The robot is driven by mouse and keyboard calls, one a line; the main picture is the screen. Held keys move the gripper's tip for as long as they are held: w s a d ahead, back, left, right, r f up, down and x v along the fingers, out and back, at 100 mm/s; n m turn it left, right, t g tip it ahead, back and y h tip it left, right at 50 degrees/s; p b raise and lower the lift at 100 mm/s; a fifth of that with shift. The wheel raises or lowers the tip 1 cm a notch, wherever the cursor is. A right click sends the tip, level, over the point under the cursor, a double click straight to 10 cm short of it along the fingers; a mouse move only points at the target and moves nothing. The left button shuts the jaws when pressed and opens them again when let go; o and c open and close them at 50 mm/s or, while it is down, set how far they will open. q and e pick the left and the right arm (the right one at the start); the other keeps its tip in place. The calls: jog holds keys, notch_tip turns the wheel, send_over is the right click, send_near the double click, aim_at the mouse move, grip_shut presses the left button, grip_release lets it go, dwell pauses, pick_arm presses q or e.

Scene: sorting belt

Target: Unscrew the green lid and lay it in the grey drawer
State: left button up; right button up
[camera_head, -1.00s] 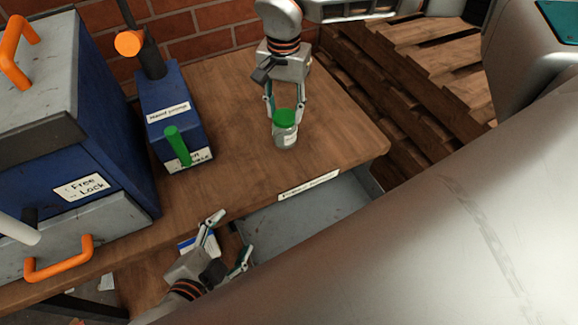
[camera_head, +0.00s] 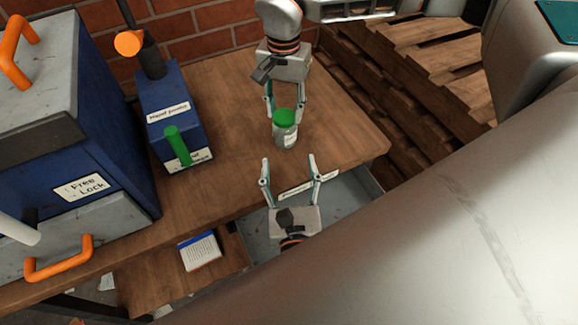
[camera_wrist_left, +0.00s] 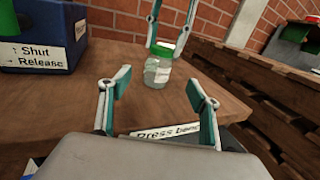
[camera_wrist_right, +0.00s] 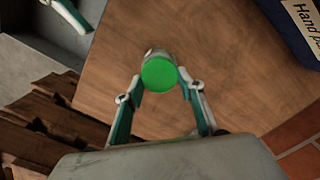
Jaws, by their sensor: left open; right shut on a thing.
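A clear glass jar (camera_head: 286,138) with a white label stands upright on the wooden table, the green lid (camera_head: 285,117) on top. My right gripper (camera_head: 285,112) comes from the far side and is shut on the lid; in the right wrist view the lid (camera_wrist_right: 159,75) sits between its fingertips. My left gripper (camera_head: 289,165) is open and empty, over the table's front edge, pointing at the jar from the near side. In the left wrist view the jar (camera_wrist_left: 157,72) is ahead, beyond the open fingers. The grey drawer (camera_head: 345,205) is pulled out below the table edge, partly hidden by my left gripper.
A blue hand pump box (camera_head: 178,125) with a green lever stands left of the jar. A large blue and grey cabinet (camera_head: 75,140) with orange handles is further left. A notepad (camera_head: 200,252) lies on a lower shelf. Wooden pallets (camera_head: 430,80) are at the right.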

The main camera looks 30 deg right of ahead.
aim_at(284, 133)
pick_arm(q)
jog(key=shift+w+d, duration=0.15)
jog(key=shift+w, duration=0.05)
jog(key=x, duration=1.1)
jog(key=shift+w, duration=0.25)
jog(key=c, duration=1.7)
pick_arm(e)
jog(key=o, duration=0.5)
jog(key=shift+c, duration=0.2)
jog(key=c, duration=0.8)
jog(key=n, duration=0.5)
jog(key=shift+n, duration=0.4)
